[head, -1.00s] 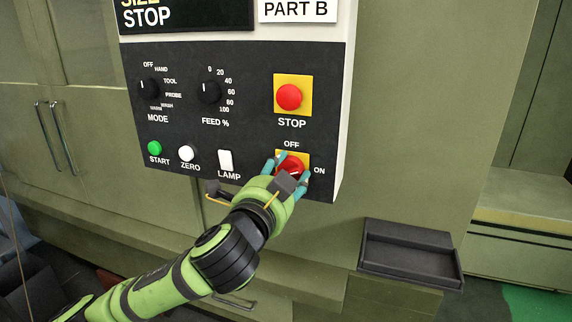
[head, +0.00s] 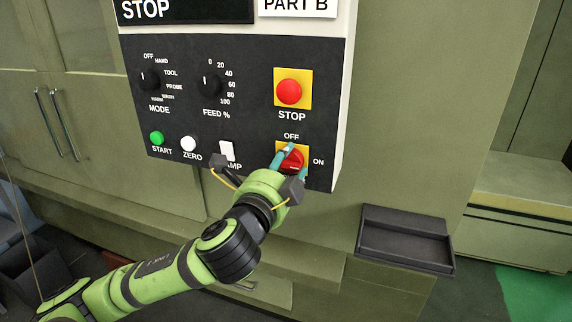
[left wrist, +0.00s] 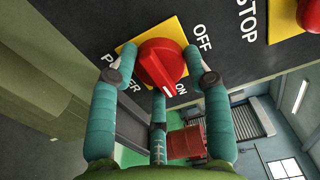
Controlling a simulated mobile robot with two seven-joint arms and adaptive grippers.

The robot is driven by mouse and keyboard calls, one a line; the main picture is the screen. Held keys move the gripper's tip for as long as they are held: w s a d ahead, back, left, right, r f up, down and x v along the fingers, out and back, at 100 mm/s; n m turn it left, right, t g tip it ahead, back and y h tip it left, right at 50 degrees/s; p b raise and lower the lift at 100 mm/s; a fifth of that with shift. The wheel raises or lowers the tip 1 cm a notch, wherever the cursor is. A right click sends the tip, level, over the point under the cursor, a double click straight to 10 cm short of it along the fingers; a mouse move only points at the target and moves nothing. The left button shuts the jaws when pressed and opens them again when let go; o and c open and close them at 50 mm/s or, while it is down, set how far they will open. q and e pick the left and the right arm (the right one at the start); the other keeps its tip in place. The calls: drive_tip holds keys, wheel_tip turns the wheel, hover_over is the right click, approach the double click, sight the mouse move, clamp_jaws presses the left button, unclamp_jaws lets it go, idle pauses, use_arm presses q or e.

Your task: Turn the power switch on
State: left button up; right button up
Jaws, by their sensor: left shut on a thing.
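The power switch is a red rotary knob (head: 292,161) on a yellow plate, low on the right of the black control panel (head: 190,120). OFF is printed above it and ON to its right. My left gripper (head: 289,160) is shut on the knob, with teal fingers around it. In the left wrist view the knob (left wrist: 160,60) sits between the fingers, and its white line points close to the ON label. The left gripper hides part of the plate in the head view. My right gripper is not in view.
The red STOP button (head: 289,91) is just above the switch. The white lamp switch (head: 227,150), white ZERO button (head: 188,143) and green START button (head: 156,138) are to the left. A dark tray (head: 405,262) juts out below right.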

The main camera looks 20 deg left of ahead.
use_arm(q)
drive_tip(key=o, duration=1.2)
drive_tip(key=shift+c, duration=0.2)
drive_tip(key=shift+w, duration=0.1)
